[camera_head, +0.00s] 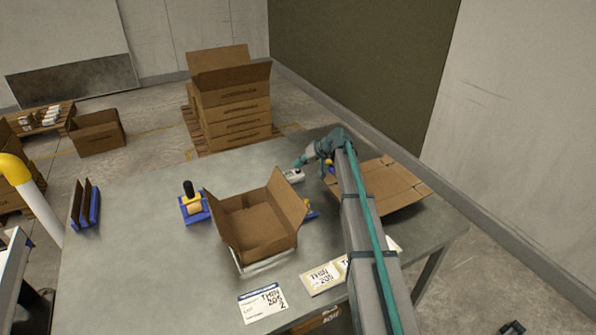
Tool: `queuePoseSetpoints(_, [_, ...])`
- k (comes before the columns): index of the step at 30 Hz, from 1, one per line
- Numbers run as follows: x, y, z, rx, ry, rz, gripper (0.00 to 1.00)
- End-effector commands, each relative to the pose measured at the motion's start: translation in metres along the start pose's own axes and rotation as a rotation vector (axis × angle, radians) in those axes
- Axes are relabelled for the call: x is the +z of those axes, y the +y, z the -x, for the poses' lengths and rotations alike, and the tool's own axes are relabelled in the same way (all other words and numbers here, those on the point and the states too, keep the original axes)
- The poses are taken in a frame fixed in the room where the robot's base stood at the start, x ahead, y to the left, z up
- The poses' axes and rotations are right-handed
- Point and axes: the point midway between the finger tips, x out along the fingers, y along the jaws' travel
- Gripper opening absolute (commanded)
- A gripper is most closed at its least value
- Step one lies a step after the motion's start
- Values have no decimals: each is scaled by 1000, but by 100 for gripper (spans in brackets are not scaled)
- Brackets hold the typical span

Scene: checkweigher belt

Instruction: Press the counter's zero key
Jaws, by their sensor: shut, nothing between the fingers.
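A small pale device (294,175), which looks like the counter, sits on the grey table toward its far right side. Its keys are too small to tell apart. My gripper (299,163) is at the end of my arm, just above or at the far side of the device. It is shut and empty. Whether its tips touch the device cannot be told from this view.
An open carton (258,226) stands near the table's middle. A flattened carton (394,188) lies right, partly behind my arm. A tape dispenser (193,205), a blue rack (88,205) and printed cards (263,302) lie around.

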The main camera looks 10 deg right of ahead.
Motion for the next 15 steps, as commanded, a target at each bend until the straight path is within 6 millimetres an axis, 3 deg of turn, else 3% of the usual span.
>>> queuePoseSetpoints(15, [-4, -4, 5, 0, 0, 0, 0])
